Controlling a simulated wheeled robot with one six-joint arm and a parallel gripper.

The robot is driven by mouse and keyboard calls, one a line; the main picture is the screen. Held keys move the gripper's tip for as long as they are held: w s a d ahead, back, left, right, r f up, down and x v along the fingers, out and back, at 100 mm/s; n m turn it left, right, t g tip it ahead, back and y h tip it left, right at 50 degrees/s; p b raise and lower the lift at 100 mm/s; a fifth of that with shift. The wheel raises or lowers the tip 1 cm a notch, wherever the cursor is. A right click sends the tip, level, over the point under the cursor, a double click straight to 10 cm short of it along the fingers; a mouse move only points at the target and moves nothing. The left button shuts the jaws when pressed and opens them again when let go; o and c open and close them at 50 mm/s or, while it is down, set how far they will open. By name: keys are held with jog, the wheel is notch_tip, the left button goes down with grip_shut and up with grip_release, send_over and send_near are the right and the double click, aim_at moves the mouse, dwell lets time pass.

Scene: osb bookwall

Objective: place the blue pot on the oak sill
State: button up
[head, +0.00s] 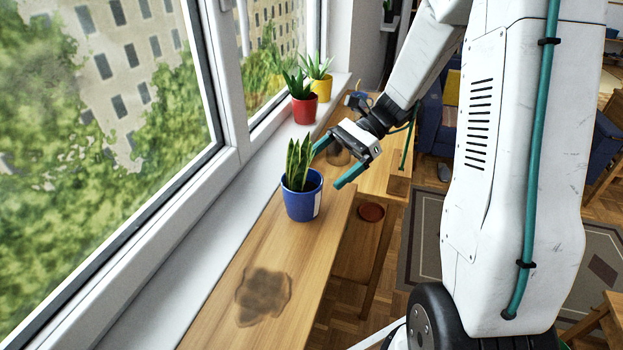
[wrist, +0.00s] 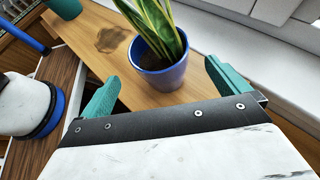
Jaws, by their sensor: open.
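The blue pot (head: 303,204) holds a tall green snake plant and has a pale patch on its side. It stands upright on the oak sill (head: 230,325), the long wooden board beside the window. My gripper (head: 329,165) is open and empty, with its teal fingers just beyond the pot and to its right in the head view. In the wrist view the pot (wrist: 160,77) shows ahead, between the two open fingers; I cannot tell whether they touch it. The oak sill (wrist: 107,37) also shows there, around the pot.
A red pot (head: 304,109) and a yellow pot (head: 322,88) with plants stand on the white window ledge (head: 170,290). A dark stain (head: 263,296) marks the bare near part of the oak. A terracotta saucer (head: 371,212) lies lower, right of the sill.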

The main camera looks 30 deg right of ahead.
jog(key=s+a+r+n+h, duration=0.1)
jog(key=s+r+n+h, duration=0.2)
jog(key=s, duration=0.4)
jog(key=s+a+r+n+t+h, duration=0.1)
jog(key=s+r+n+h, duration=0.3)
jog(key=s+n, duration=0.4)
jog(key=s+a+r+n+t+h, duration=0.1)
jog(key=s+r+n+h, duration=0.2)
jog(key=s+n+h, duration=0.2)
jog(key=shift+s+a+r+n, duration=0.4)
jog(key=shift+s+n, duration=0.3)
jog(key=shift+s, duration=0.55)
